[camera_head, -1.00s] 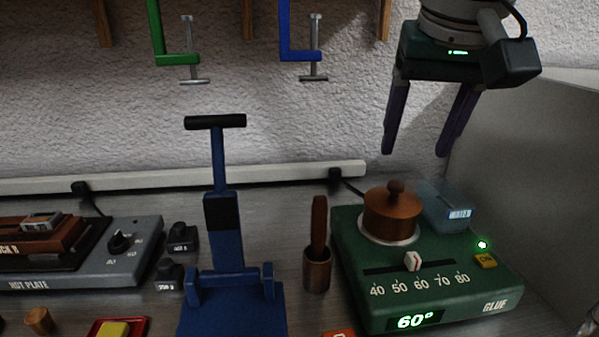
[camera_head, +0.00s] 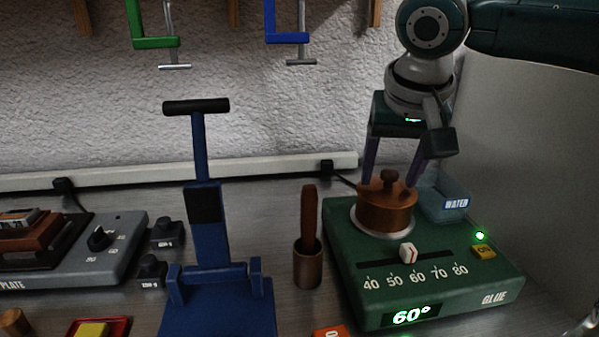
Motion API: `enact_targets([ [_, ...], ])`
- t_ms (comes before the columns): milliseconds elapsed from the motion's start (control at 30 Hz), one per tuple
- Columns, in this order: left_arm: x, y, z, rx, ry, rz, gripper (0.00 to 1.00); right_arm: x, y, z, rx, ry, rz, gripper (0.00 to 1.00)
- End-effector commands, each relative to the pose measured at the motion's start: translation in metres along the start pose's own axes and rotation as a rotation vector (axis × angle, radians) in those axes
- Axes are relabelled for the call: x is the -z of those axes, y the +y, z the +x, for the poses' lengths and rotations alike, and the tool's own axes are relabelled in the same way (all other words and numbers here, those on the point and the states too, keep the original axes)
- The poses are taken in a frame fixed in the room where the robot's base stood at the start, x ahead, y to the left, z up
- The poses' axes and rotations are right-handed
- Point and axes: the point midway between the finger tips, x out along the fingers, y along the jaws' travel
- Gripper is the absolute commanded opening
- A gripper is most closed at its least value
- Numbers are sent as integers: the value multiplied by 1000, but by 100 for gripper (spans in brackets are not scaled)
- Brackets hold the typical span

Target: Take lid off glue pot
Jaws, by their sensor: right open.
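The glue pot's brown lid (camera_head: 387,200), with a round knob on top, sits on the pot in the green glue heater (camera_head: 440,268) at the right. The heater's display reads 60°. My right gripper (camera_head: 390,182) is open and points down at the lid. Its fingers appear on either side of the knob, around or just behind it. The fingertips are partly hidden by the lid, so I cannot tell whether they touch it. My left gripper is not in view.
A blue water container (camera_head: 446,204) stands close to the right of the lid. A wooden-handled tool stands in a brown cup (camera_head: 308,266) left of the heater. A blue lever press (camera_head: 215,290) and a hot plate (camera_head: 112,255) are further left. A wall is behind.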

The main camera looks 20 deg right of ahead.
Motion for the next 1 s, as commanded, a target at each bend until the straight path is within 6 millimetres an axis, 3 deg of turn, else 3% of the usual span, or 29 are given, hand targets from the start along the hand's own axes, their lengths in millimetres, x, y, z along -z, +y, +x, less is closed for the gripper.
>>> enact_targets([
  [133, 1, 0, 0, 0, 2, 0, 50, 0, 0, 0, 0, 0, 0, 66],
  [733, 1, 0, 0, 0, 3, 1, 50, 0, 0, 0, -1, -1, 0, 0],
  [1000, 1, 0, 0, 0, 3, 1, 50, 0, 0, 0, -1, -1, 0, 0],
])
